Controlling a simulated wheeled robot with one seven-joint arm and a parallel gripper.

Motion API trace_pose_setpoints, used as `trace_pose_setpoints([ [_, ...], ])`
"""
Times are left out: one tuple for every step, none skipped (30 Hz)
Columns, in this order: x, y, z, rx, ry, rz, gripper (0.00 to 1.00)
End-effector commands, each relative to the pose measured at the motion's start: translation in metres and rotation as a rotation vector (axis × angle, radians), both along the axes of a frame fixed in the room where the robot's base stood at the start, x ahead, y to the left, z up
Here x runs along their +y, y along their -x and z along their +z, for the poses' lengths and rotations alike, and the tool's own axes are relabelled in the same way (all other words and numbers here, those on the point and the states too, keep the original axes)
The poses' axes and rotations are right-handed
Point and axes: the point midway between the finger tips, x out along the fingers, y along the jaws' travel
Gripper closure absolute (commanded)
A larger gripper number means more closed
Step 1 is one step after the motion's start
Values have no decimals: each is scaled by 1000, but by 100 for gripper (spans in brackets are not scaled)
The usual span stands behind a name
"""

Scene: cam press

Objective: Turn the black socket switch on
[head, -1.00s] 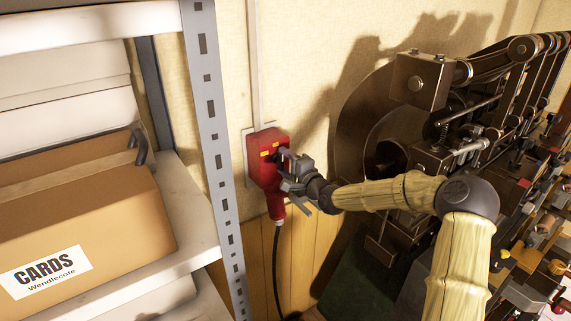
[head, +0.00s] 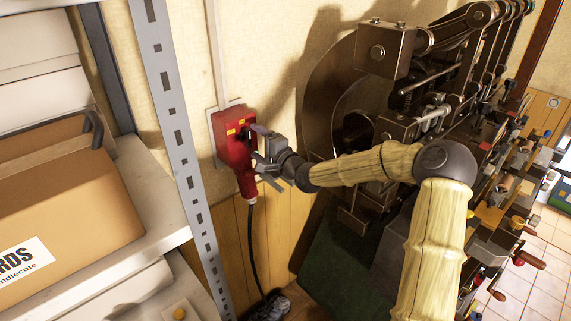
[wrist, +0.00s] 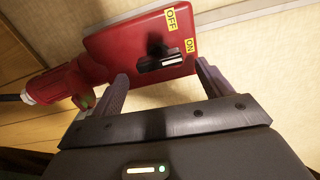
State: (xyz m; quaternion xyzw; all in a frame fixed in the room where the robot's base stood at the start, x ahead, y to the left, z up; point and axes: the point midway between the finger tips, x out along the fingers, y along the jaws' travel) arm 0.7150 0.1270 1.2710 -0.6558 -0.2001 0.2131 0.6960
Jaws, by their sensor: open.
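The black socket switch (wrist: 160,58) is on the face of a red socket box (wrist: 100,45) on the wall. Yellow OFF and ON labels sit beside the switch. In the wrist view, the switch lies between and just beyond the fingertips of my open gripper (wrist: 162,78). I cannot tell whether a finger touches it. In the head view, the red box (head: 232,130) is left of centre, and my gripper (head: 262,150) is in front of its right side, partly hiding the switch. A red plug with a black cable hangs below the box.
A metal shelf post (head: 172,110) stands close on the left, with a cardboard box (head: 70,205) on the shelf. A large dark machine (head: 400,100) with levers stands to the right. A conduit runs up the wall above the socket.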

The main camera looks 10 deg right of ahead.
Motion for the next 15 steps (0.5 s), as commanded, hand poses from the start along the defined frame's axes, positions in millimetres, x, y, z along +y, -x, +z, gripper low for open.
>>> trace_pose_setpoints([
  [-7,8,-4,0,1,-3,22],
  [-10,12,-3,0,1,-3,22],
  [-14,18,-3,0,1,-3,22],
  [-17,22,-4,0,0,-3,22],
  [-20,27,-4,0,1,-3,22],
  [-24,33,-3,0,1,-4,22],
  [-26,37,-3,1,1,-2,22],
  [-30,41,-3,1,1,-3,22],
  [-33,47,-4,0,1,-3,22],
  [-36,51,-3,0,2,-3,22],
  [-38,55,-3,0,2,-2,22],
  [-42,60,-3,0,1,-3,22],
  [-45,64,-3,0,1,-3,22],
  [-48,68,-3,0,0,-3,22],
  [-51,73,-3,0,0,-3,22],
])
